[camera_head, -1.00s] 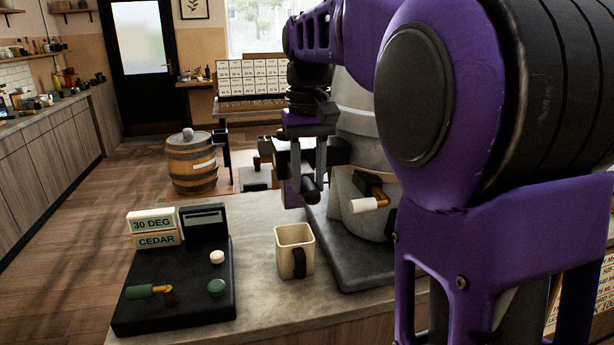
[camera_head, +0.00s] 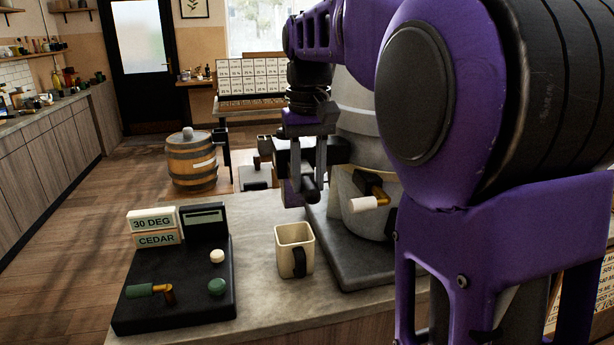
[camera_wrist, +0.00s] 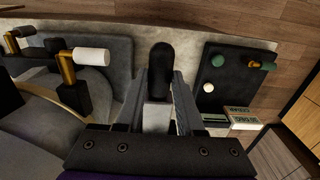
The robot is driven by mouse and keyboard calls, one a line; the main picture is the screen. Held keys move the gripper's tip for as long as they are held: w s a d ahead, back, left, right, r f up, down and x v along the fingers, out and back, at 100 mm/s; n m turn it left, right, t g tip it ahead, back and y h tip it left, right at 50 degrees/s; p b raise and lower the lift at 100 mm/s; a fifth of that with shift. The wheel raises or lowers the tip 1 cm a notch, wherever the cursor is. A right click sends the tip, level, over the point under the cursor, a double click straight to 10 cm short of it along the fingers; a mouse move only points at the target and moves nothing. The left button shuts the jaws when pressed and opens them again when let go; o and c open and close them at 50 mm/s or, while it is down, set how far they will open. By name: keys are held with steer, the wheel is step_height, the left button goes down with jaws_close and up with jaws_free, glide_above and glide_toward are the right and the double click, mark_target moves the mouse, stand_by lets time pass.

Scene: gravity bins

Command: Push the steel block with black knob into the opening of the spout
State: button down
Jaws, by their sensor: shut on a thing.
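A black fitting, probably the spout (camera_wrist: 76,96), is left of the fingers in the wrist view, beside a brass lever with a white handle (camera_wrist: 92,55). Its opening is not visible, and the block looks apart from it.
A cream mug (camera_head: 288,250) with a black handle stands on the counter below my gripper. A black panel (camera_head: 190,310) with knobs, a lever and signs is at the left. The vessel stands on a dark slab (camera_head: 350,270).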

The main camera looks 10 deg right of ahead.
steer(key=shift+w, duration=0.3)
steer(key=shift+s, duration=0.25)
stand_by(0.5)
steer(key=shift+r, duration=0.15)
stand_by(0.9)
steer(key=shift+w, duration=0.4)
steer(key=shift+w, duration=3.35)
steer(key=shift+c, duration=2.2)
jaws_free()
